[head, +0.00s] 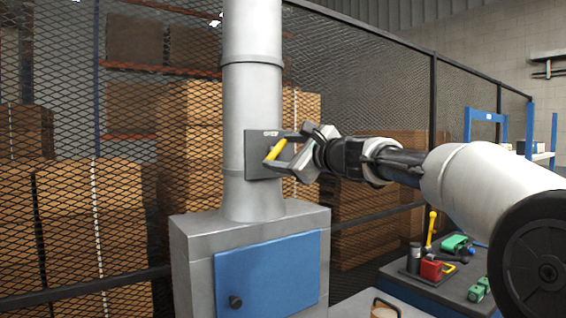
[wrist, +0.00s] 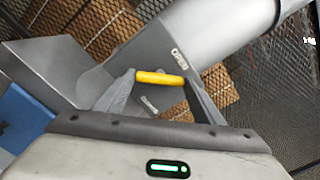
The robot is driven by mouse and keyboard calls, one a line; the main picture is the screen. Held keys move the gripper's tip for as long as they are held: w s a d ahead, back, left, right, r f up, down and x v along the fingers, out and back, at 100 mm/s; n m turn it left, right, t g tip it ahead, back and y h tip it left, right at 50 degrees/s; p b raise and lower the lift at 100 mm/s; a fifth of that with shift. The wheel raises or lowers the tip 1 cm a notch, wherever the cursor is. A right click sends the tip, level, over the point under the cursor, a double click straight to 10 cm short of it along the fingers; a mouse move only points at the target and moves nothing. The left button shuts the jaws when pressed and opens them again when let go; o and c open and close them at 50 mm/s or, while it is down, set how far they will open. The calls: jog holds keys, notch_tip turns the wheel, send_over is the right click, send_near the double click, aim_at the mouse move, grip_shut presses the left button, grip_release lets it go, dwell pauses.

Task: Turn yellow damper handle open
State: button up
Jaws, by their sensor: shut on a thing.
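The yellow damper handle (head: 275,149) sits on a grey plate (head: 254,168) fixed to the side of a vertical metal duct (head: 250,110). In the head view the handle is tilted, its upper end to the right. My gripper (head: 272,151) reaches it from the right and is shut on it. In the wrist view the yellow handle (wrist: 160,78) lies between the two fingertips of my gripper (wrist: 160,79). The word OPEN shows on the plate (wrist: 170,50) above the handle there. Smaller lettering below it is too small to read.
A grey cabinet (head: 188,250) with a blue door (head: 268,275) stands under the duct. A mesh fence (head: 370,90) runs behind, with stacked cardboard boxes (head: 90,200). A cart with tools (head: 400,283) stands at the lower right, below my arm.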

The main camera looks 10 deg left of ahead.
jog(key=n+b, duration=0.1)
jog(key=n, duration=0.1)
jog(key=n+b, duration=0.2)
jog(key=n, duration=0.1)
jog(key=shift+f+n, duration=0.2)
jog(key=shift+n, duration=0.1)
jog(key=shift+r+n+b, duration=0.15)
jog(key=shift+n+b, duration=1)
jog(key=shift+n, duration=0.55)
jog(key=o, duration=1.1)
jog(key=shift+c, duration=0.2)
jog(key=shift+d, duration=0.1)
jog(key=shift+s+d+b, duration=0.25)
jog(key=shift+b, duration=0.05)
jog(key=b+v, duration=0.5)
jog(key=v, duration=1.1)
jog(key=shift+s+d, duration=0.2)
